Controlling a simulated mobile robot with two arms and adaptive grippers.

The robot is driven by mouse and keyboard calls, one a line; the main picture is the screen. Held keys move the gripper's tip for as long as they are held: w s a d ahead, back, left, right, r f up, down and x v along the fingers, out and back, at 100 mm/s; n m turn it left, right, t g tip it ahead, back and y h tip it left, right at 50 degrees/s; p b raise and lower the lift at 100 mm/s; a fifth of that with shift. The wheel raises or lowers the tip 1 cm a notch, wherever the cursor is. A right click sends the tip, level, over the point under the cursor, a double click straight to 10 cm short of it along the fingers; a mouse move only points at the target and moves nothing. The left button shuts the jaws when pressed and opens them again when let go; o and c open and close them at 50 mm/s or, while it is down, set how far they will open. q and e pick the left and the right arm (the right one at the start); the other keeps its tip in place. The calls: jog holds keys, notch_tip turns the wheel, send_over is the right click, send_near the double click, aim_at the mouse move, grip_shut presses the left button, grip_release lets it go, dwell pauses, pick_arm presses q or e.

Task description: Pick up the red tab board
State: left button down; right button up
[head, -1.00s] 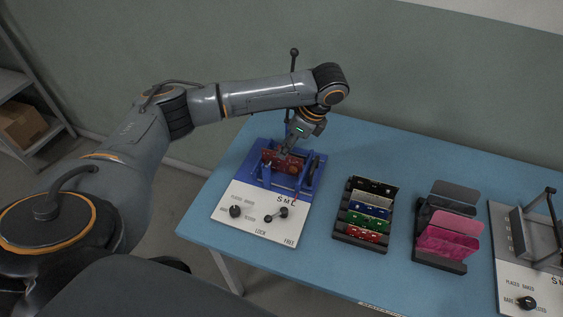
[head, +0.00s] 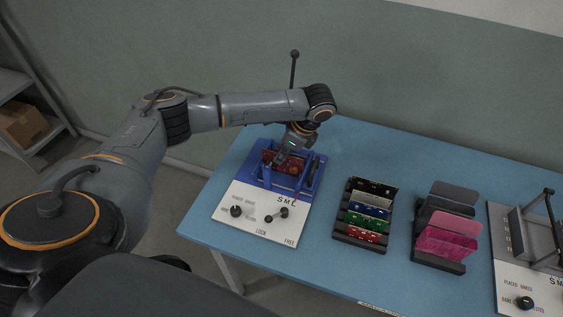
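Another red board (head: 362,236) sits in the front slot of the black rack (head: 345,238). My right gripper is not in view.
The rack also holds green, blue and pale boards. A second dark rack (head: 428,253) with pink and dark plates stands to its right. A grey fixture (head: 546,250) is at the right edge. A thin black rod with a ball top (head: 294,55) rises behind my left arm.

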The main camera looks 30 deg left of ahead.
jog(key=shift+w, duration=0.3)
pick_arm(q)
notch_tip(320, 180, up, 10)
jog(key=shift+r, duration=0.1)
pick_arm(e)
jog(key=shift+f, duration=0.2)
pick_arm(q)
notch_tip(320, 180, up, 2)
jog(key=p, duration=0.3)
jog(key=shift+r, duration=0.25)
jog(key=shift+f, duration=0.1)
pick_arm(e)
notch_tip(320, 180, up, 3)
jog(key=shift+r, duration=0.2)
pick_arm(q)
jog(key=shift+s+f, duration=0.1)
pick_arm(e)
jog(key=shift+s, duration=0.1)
